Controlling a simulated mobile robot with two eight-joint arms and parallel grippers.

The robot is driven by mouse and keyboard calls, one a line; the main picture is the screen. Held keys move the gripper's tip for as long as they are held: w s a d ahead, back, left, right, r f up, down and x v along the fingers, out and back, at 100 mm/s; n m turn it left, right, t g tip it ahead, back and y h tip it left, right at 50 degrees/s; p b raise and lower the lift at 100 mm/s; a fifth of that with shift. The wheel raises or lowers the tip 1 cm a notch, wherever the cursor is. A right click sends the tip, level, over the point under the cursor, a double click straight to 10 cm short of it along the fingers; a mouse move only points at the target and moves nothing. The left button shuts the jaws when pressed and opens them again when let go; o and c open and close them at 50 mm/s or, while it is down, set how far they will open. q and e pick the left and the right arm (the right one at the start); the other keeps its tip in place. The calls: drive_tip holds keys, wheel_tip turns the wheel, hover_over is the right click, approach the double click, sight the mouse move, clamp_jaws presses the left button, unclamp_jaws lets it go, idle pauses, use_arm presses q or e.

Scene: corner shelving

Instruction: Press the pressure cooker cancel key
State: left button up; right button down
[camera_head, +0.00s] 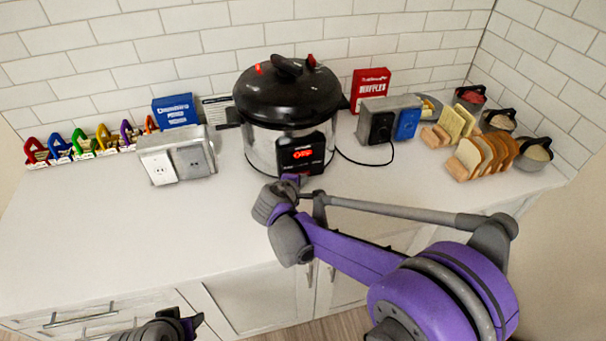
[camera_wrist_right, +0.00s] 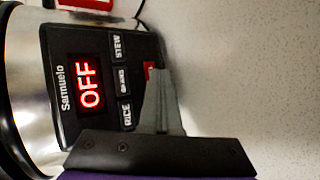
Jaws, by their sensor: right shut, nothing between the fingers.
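The pressure cooker (camera_head: 288,105) stands on the counter against the back wall, with a black lid and a silver body. Its black control panel (camera_head: 302,155) faces me. In the right wrist view the display (camera_wrist_right: 89,86) reads OFF in red, beside keys marked STEW, RICE and one too small to read. A red key (camera_wrist_right: 149,70) shows partly behind my right fingertips, its label hidden. My right gripper (camera_head: 292,179) is shut and empty, right at the panel's lower edge; I cannot tell if it touches. My left gripper (camera_head: 172,328) is low at the bottom edge, its jaws unclear.
A cable runs on the counter at right. Bread slices (camera_head: 480,155) and bowls (camera_head: 537,151) fill the right end. The front counter (camera_head: 130,230) is clear.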

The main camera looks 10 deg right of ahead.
drive_tip(key=shift+s, duration=0.75)
drive_tip(key=shift+s+d, duration=0.1)
drive_tip(key=shift+s, duration=2.4)
drive_tip(key=shift+s+d, duration=0.25)
drive_tip(key=s+d+f+m+g+y, duration=0.1)
drive_tip(key=s+m, duration=0.3)
drive_tip(key=s, duration=0.4)
drive_tip(key=s+d+m+g+y, duration=0.1)
drive_tip(key=s+m+y, duration=0.2)
drive_tip(key=s, duration=0.4)
drive_tip(key=s+d+f+m+g+y, duration=0.1)
drive_tip(key=s+m+g+y, duration=0.1)
drive_tip(key=s+m, duration=0.3)
drive_tip(key=s, duration=0.3)
drive_tip(key=shift+s+d+f+m, duration=0.15)
drive_tip(key=shift+s+f+m, duration=0.15)
drive_tip(key=shift+s+m, duration=0.1)
